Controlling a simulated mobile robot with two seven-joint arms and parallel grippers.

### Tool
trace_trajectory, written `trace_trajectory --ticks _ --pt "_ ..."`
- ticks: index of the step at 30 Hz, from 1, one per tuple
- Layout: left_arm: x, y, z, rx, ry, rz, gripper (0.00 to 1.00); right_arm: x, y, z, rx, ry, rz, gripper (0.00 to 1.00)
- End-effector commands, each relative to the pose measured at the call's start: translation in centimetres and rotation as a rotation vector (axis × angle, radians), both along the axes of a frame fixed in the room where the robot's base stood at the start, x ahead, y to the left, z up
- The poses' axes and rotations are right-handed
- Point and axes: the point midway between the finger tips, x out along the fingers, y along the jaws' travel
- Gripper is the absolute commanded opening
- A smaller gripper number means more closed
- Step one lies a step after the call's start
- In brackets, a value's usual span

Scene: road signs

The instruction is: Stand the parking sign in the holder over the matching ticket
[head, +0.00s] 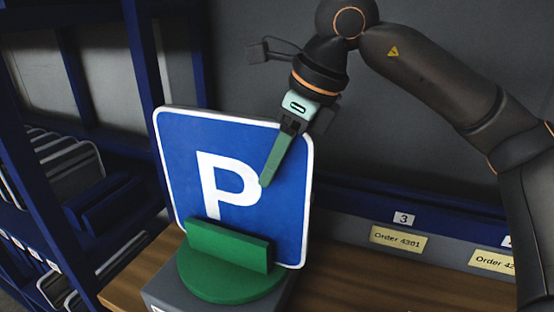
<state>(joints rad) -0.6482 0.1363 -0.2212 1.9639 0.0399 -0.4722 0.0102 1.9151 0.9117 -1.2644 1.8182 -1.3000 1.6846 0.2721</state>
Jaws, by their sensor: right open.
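The parking sign (243,192), a blue square with a white P and white border, stands slightly tilted in the picture. Its lower edge is behind the upright green block of a round green holder (225,278), and the slot itself is hidden. My right gripper (267,176) comes down from above with one green finger in front of the sign's face, right of the P. Its other finger is not visible, perhaps hidden behind the sign. The gripper is open. A yellow ticket reading "Order 4301" (398,239) is on the rail at right. My left gripper is not in view.
The holder rests on a grey block (163,292) by a wooden surface (330,290). A number 3 label (403,219) is above the ticket. Another, partly cut-off ticket (492,262) is further right. Blue racks with slotted plates (65,160) stand at left.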

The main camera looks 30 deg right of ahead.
Motion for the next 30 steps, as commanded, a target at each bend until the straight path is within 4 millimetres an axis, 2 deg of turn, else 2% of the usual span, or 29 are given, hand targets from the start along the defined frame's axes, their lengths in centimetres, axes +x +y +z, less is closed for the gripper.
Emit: trace_trajectory --ticks 9,15,21,30 --pt "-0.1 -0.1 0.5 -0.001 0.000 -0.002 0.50 -1.8 -1.5 6.4 0.003 -0.004 0.000 0.50" --pt "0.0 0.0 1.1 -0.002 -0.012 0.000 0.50 -2.9 -2.5 9.9 0.001 -0.003 0.001 0.50" --pt "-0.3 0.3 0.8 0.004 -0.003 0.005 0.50 -3.5 -3.0 11.5 0.000 0.000 0.001 0.50" --pt "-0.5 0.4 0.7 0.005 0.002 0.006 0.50 -3.6 -3.1 11.6 -0.001 -0.001 0.001 0.50"
